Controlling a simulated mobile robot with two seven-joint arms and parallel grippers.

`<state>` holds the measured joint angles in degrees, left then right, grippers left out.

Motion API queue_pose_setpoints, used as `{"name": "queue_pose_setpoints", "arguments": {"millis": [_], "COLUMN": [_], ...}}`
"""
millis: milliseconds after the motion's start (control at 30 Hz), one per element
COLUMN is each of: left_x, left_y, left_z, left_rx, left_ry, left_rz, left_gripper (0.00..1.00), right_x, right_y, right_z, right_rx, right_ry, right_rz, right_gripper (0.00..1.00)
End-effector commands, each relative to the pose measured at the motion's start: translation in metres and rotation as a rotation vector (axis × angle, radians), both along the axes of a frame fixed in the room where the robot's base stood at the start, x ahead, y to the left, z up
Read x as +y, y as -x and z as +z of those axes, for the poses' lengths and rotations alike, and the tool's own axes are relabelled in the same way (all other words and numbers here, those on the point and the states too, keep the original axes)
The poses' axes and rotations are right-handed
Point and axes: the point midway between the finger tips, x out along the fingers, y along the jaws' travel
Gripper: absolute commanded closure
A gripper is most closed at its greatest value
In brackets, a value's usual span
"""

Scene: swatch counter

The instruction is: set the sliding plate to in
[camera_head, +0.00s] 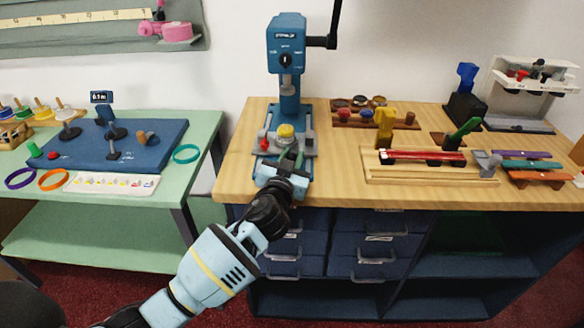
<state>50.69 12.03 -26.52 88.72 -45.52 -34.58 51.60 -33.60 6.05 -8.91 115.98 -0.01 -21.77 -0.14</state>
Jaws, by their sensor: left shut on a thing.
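The blue press (287,50) stands upright at the left end of the wooden counter, with a black crank arm on its right. At its foot is the grey sliding plate (307,142), with a yellow round piece (286,132) on it below the press head. My left gripper (286,165) is at the plate's front, low over the counter edge, shut on the front part of the sliding plate. The gripper hides most of that front part. How far in the plate sits is hard to tell. My right gripper is not in view.
A red knob (265,144) sits left of the plate. Right of the press are a rack of round stamps (375,113) and a wooden jig (430,165) with a red strip. A green table (110,200) with a blue board stands left, across a gap.

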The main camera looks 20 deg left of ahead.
Motion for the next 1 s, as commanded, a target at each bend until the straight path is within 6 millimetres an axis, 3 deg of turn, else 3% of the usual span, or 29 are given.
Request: {"name": "queue_pose_setpoints", "arguments": {"millis": [233, 267, 400, 767, 1000], "left_x": [0.0, 0.0, 0.0, -0.001, -0.003], "left_y": [0.0, 0.0, 0.0, 0.004, 0.031], "left_z": [-0.001, 0.0, 0.0, -0.001, -0.001], "left_rx": [0.001, 0.001, 0.001, 0.001, 0.002], "left_ry": [0.0, 0.0, 0.0, 0.001, 0.002], "left_rz": [-0.002, -0.002, -0.002, -0.003, -0.002], "left_gripper": [1.0, 0.76, 0.57, 0.57, 0.57], "right_x": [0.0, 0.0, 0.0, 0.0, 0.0], "right_y": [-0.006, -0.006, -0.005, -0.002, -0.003], "right_z": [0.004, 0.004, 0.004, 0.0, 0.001], "right_rx": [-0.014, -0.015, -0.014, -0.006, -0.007], "right_ry": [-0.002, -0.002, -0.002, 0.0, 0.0], "right_rz": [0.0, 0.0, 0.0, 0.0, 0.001], "right_gripper": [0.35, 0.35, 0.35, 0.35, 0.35]}}
